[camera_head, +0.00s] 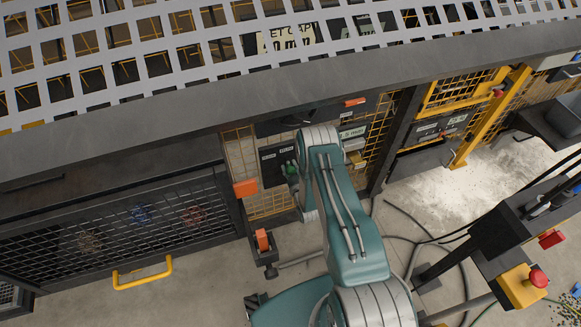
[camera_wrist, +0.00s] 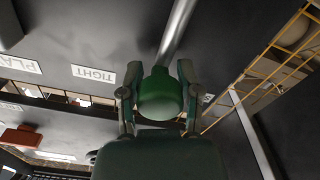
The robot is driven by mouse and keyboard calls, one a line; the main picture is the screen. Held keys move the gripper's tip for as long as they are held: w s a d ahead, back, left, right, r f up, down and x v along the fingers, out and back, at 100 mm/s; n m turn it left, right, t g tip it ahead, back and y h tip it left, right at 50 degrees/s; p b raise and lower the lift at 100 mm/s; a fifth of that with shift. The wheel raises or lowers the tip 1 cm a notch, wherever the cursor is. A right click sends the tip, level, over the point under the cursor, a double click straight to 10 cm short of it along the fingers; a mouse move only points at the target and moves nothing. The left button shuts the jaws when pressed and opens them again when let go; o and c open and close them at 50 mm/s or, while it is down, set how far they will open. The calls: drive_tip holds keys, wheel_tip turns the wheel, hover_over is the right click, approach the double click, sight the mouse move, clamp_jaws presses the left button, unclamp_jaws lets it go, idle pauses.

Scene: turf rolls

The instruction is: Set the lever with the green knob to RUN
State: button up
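The green knob (camera_wrist: 160,95) sits between the two fingertips of my gripper (camera_wrist: 160,84) in the wrist view, with a finger against each side and no clear gap. A grey metal lever shaft (camera_wrist: 178,32) runs from the knob towards the top of the picture. In the head view the green knob (camera_head: 291,170) shows small in front of a dark panel (camera_head: 272,168), at the left of my wrist. The small lettering on this panel is too small to read, so I cannot tell which position the lever is in.
In the wrist view, labels reading TIGHT (camera_wrist: 93,75) and another partly cut off (camera_wrist: 20,63) lie to the left, and yellow mesh (camera_wrist: 270,65) to the right. A grey beam (camera_head: 240,108) crosses above my arm. A red button (camera_head: 538,278) stands at right.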

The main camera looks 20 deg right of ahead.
drive_tip(key=shift+o, duration=0.5)
drive_tip(key=s, duration=1.2)
drive_tip(key=shift+f, duration=0.1)
